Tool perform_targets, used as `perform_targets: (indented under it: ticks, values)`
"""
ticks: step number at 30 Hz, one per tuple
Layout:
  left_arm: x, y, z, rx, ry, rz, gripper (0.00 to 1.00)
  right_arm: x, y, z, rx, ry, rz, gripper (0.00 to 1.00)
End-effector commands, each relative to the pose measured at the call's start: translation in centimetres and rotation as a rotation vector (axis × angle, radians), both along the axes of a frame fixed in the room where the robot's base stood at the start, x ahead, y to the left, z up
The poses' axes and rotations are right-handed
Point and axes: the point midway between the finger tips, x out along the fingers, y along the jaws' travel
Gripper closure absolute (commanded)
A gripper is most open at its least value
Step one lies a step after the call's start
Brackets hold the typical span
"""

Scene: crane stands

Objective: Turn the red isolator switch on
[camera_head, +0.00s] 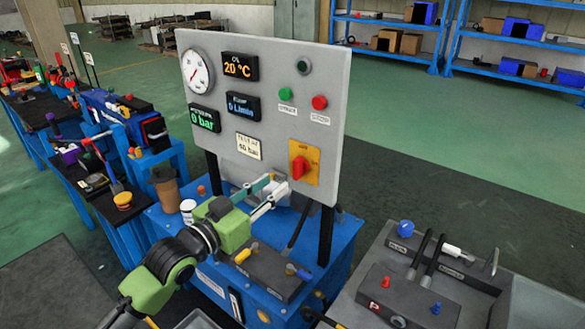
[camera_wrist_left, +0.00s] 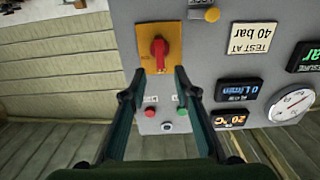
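The red isolator switch (camera_head: 298,168) sits on a yellow-orange plate (camera_head: 311,155) at the lower right of the grey panel. Its handle looks roughly upright; the labels on the plate are too small to read surely. My left gripper (camera_head: 279,186) is open and empty, just below and left of the switch in the head view. In the left wrist view, which looks inverted, the red handle (camera_wrist_left: 159,48) shows between and beyond the two spread fingertips (camera_wrist_left: 160,75). The fingers do not appear to touch it. My right gripper is not in view.
The grey panel (camera_head: 240,140) carries a round gauge (camera_head: 197,72), displays, a green button (camera_head: 286,94) and a red button (camera_head: 320,102). It stands on a blue bench with levers below. Another lever stand (camera_head: 405,300) is at the lower right. Green floor lies behind.

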Motion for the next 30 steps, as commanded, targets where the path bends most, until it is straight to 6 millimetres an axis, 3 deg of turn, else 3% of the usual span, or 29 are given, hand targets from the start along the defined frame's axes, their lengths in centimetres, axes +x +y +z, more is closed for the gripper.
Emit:
perform_targets:
  ticks: [6,12,26,30]
  values:
    - [3.9,-2.8,0.3,-0.001,-0.001,0.000,0.72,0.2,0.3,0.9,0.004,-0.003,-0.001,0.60]
    - [6.1,-4.4,0.2,0.000,-0.001,0.001,0.72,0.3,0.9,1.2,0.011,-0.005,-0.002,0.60]
    - [7.1,-5.2,0.0,0.002,-0.001,0.001,0.72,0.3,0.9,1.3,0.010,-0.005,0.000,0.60]
    - [7.1,-5.1,0.0,0.002,-0.001,0.001,1.00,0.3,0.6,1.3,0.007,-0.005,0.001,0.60]
